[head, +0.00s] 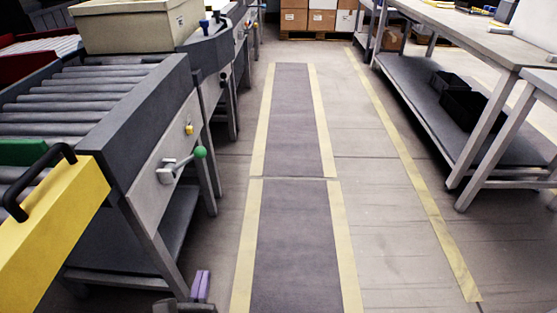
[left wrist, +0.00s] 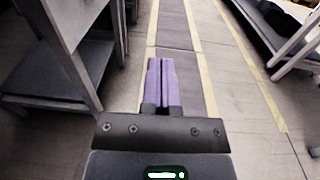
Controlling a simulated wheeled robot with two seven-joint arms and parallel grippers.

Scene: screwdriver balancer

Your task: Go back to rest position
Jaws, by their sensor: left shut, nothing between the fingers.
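My left gripper (head: 201,286) shows at the bottom of the head view, low beside the roller conveyor's legs. Its two purple fingers also show in the left wrist view (left wrist: 161,84), pressed together with nothing between them. They point forward over the dark floor strip. My right gripper is in neither view.
A roller conveyor (head: 75,105) stands at left, with a beige box (head: 135,22) and a green-knobbed lever (head: 183,165). A yellow piece with a black handle (head: 55,230) is at lower left. The dark aisle strip (head: 300,225) is clear. A workbench (head: 480,35) stands at right.

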